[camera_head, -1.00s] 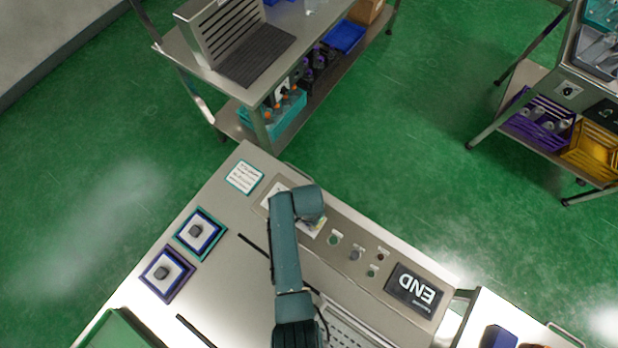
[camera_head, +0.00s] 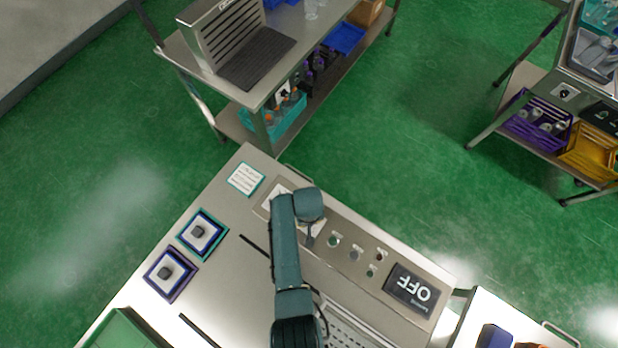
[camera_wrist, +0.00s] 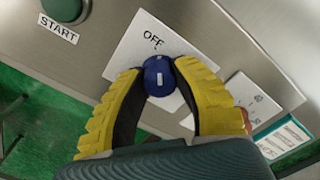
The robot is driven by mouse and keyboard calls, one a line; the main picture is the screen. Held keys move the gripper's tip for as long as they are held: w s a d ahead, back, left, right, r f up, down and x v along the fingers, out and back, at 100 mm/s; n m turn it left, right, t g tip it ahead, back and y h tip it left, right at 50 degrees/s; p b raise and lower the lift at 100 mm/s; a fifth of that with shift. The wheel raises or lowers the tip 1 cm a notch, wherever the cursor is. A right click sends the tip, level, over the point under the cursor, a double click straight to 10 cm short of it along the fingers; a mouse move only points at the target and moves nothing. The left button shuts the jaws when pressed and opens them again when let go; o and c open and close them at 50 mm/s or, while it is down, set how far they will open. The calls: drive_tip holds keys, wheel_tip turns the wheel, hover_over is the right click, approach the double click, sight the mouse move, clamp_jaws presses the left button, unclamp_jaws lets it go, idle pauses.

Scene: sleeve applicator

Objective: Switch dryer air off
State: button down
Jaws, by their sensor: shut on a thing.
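A round blue knob (camera_wrist: 158,84) with a white mark sits on a white plate (camera_wrist: 122,62) in the wrist view. The word OFF is printed on the plate just above the knob, and the mark points roughly toward it. My gripper (camera_wrist: 158,72) has yellow fingers shut on the knob, one on each side. In the head view my arm covers most of the plate and the knob.
A green START button (camera_wrist: 66,8) lies to the left of the plate in the wrist view. Several small controls, including a green button (camera_head: 334,241), sit between my arm and the display. A label card (camera_head: 245,179) lies at the panel's left end.

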drive_tip(key=shift+s+n, duration=0.1)
drive_tip(key=shift+n, duration=0.5)
drive_tip(key=c, duration=0.7)
unclamp_jaws()
drive_tip(key=shift+c, duration=0.2)
wheel_tip(320, 180, up, 12)
